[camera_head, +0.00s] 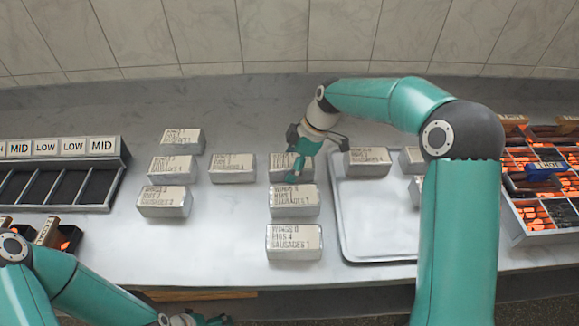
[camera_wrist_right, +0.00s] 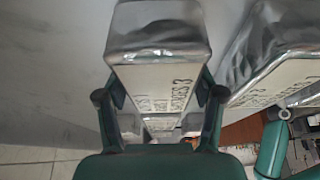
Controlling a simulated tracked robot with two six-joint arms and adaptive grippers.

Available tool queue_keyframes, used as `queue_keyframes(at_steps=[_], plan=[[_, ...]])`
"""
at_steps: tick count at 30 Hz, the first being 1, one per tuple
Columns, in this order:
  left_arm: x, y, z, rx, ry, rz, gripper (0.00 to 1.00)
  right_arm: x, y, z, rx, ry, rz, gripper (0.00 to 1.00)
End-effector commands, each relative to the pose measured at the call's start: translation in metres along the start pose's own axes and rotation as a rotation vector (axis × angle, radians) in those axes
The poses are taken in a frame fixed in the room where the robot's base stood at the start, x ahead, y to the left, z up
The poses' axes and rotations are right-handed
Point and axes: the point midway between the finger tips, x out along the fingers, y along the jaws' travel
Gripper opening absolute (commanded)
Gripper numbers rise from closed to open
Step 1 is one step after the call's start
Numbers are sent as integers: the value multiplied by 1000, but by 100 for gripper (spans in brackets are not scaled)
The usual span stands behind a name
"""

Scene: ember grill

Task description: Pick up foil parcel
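Several silver foil parcels with pale printed labels lie on the grey counter in the head view. My right gripper (camera_head: 312,158) is low over the middle-column parcel (camera_head: 279,162) and partly hides it. In the right wrist view, that parcel (camera_wrist_right: 158,75) lies between the two spread fingers of my right gripper (camera_wrist_right: 160,95), its label ending in 3. The fingers flank its sides closely; I cannot tell whether they press on it. The parcel appears to rest on the counter. My left gripper (camera_head: 195,320) is at the bottom edge, partly cut off; its finger opening is unclear.
A metal tray (camera_head: 375,245) holding more parcels is right of the column, partly behind my right arm. Two parcels (camera_head: 294,201) and (camera_head: 294,242) lie in front of the gripper. Grills with glowing embers (camera_head: 545,215) stand at the right; labelled compartments (camera_head: 65,185) stand at the left.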

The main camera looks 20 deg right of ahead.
Motion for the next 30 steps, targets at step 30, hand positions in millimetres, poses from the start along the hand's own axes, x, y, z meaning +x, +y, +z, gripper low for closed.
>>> queue_keyframes(at_steps=[30], plan=[[5,-2,0,0,0,0,92,-58,1,-25,-6,2,9,19]])
